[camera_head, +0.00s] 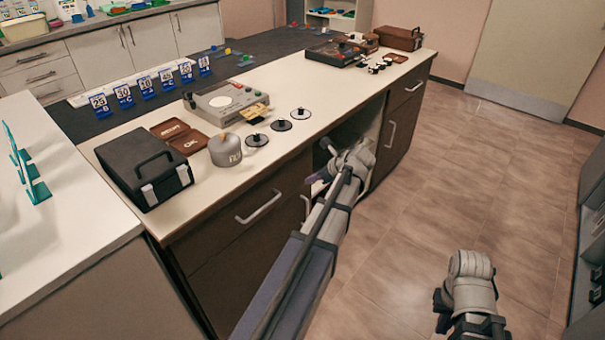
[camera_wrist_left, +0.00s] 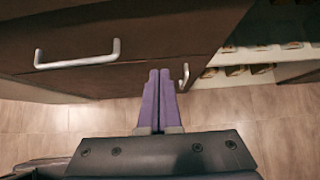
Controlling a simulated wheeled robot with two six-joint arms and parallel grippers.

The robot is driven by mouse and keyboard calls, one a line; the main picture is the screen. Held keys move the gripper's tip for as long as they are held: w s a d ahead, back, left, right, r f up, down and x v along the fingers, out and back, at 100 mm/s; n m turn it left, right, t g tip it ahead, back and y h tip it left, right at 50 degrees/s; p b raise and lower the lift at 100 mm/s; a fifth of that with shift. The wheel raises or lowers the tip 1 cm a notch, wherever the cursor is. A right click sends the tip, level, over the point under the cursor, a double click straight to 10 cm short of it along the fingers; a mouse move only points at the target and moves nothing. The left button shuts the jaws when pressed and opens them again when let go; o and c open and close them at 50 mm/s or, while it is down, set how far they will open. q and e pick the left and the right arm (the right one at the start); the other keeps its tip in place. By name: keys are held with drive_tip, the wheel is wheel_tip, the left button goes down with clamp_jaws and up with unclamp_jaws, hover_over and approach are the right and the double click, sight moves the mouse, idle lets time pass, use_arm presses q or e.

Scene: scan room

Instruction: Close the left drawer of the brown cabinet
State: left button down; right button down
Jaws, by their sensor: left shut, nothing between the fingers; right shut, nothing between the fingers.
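The brown cabinet (camera_head: 225,270) has a cream top and dark brown fronts. Its left drawer (camera_head: 290,186) carries a silver bar handle (camera_head: 258,207). The drawer front looks flush or nearly flush with the cabinet; I see no clear gap. In the left wrist view the drawer front (camera_wrist_left: 150,25) fills the upper left, with its handle (camera_wrist_left: 78,59). My left gripper (camera_head: 313,181) is right of the drawer front, near the open bay. Its purple fingers (camera_wrist_left: 155,72) are together and empty, just below the drawer front in that view; contact is unclear. My right gripper is out of view.
An open bay (camera_head: 352,127) with small items inside lies right of the drawer. Another handle (camera_wrist_left: 184,76) shows beside my fingers. A black case (camera_head: 143,165) and a grey weight (camera_head: 225,151) stand on the top. The floor (camera_head: 430,200) right of the cabinet is clear.

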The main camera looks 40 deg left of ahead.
use_arm(q)
drive_tip(key=shift+p+v, duration=1.1)
drive_tip(key=shift+v, duration=1.2)
drive_tip(key=shift+d, duration=0.1)
drive_tip(key=s+d+f+n+h, duration=0.2)
drive_tip(key=s+d+n, duration=0.35)
drive_tip(key=d, duration=0.55)
drive_tip(key=s+d+f+n+h, duration=0.2)
drive_tip(key=s+d+n+h, duration=0.3)
drive_tip(key=d, duration=0.6)
drive_tip(key=s+d+f+n, duration=0.2)
drive_tip(key=s+d+n, duration=0.2)
drive_tip(key=s+d, duration=0.5)
drive_tip(key=w+d+r+g+p, duration=0.1)
drive_tip(key=d+r+p, duration=0.2)
drive_tip(key=r+p, duration=1.2)
drive_tip(key=shift+h+p, duration=0.3)
drive_tip(key=shift+h, duration=0.1)
drive_tip(key=shift+d+r+n, duration=0.1)
drive_tip(key=shift+n, duration=0.15)
